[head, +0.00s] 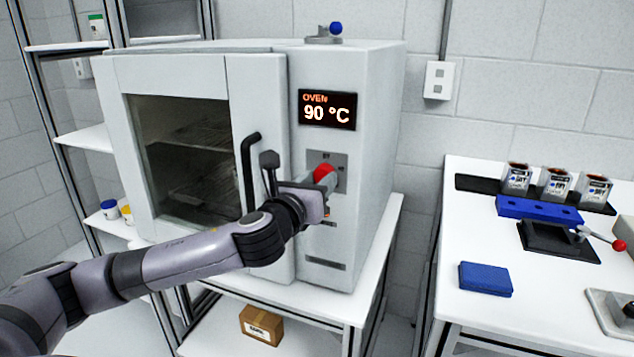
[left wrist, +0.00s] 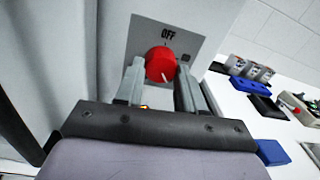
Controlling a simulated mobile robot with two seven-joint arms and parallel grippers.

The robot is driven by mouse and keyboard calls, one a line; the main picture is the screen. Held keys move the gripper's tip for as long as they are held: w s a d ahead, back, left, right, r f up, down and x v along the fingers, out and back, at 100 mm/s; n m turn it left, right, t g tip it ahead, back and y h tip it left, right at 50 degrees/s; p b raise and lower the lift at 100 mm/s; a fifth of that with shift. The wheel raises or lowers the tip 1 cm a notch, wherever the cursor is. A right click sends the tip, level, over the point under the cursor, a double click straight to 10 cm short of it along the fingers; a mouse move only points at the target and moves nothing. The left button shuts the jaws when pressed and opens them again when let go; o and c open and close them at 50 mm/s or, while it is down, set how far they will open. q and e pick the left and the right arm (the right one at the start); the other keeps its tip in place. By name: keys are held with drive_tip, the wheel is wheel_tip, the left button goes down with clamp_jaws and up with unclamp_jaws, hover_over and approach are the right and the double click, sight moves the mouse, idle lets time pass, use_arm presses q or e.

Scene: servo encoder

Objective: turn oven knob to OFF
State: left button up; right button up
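The grey oven (head: 348,230) shows "OVEN 90 °C" on its display (head: 327,109). Its red knob (head: 324,172) sits on a grey plate below the display. My left gripper (head: 318,186) is at the knob. In the left wrist view its fingers (left wrist: 159,78) are apart, one on each side of the knob, with a narrow gap at the left; firm contact cannot be told. My right gripper is out of view.
The oven door is closed, with a black handle (head: 248,165) left of the knob. A white table (head: 470,190) on the right holds cups, a blue block (head: 485,279) and a red-tipped lever. A cardboard box (head: 261,325) lies on the shelf under the oven.

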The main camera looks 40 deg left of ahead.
use_arm(q)
drive_tip(key=c, duration=0.4)
drive_tip(key=shift+c, duration=0.2)
drive_tip(key=shift+d+r+n+y+p, duration=0.1)
drive_tip(key=shift+n+y+p, duration=0.5)
drive_tip(key=shift+n, duration=4.2)
drive_tip(key=shift+d+f+n+p, duration=0.1)
drive_tip(key=shift+n+p, duration=1)
drive_tip(key=shift+n, duration=3.7)
drive_tip(key=shift+r+n+y+p, duration=0.1)
drive_tip(key=shift+n+y+p, duration=0.5)
drive_tip(key=shift+n, duration=4.2)
drive_tip(key=shift+h+p, duration=0.3)
